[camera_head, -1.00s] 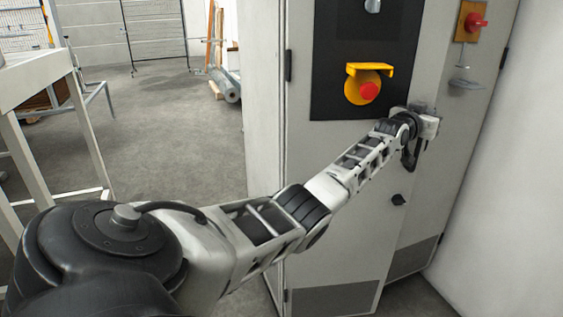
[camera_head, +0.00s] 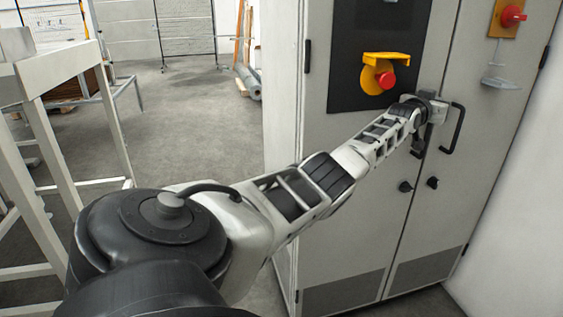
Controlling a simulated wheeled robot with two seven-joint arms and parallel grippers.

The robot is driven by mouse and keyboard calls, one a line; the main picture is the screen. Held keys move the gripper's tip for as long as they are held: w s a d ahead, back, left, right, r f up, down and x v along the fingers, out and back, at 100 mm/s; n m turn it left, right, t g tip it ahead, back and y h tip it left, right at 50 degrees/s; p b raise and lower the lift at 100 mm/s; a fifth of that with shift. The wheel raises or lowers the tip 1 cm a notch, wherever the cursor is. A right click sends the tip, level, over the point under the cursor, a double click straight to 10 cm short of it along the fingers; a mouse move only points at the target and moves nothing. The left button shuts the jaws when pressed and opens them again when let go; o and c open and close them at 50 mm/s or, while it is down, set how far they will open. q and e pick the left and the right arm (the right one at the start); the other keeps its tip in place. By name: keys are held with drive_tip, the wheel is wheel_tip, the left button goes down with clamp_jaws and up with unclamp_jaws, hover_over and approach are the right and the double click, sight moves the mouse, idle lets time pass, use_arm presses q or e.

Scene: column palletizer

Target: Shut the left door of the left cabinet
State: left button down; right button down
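The left door (camera_head: 345,190) of the grey two-door cabinet carries a black panel with a red button on a yellow mount. It looks flush or nearly flush with the right door (camera_head: 465,150), with a thin dark seam between them. My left arm reaches across the left door. My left gripper (camera_head: 433,112) is at the door's free edge by the seam, at handle height. A dark handle-like part (camera_head: 417,148) shows just below it, partly hidden. Whether the fingers are open or shut is not visible. My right gripper is out of view.
The right door has a black handle (camera_head: 453,128) close to my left gripper and a red switch (camera_head: 512,16) on an orange plate. A white wall (camera_head: 525,220) stands at the right. A white frame table (camera_head: 60,80) stands at the left, with open floor (camera_head: 190,120) between.

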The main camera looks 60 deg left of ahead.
use_arm(q)
drive_tip(key=shift+a, duration=0.25)
drive_tip(key=shift+a+r, duration=0.1)
drive_tip(key=shift+r, duration=0.05)
idle(0.4)
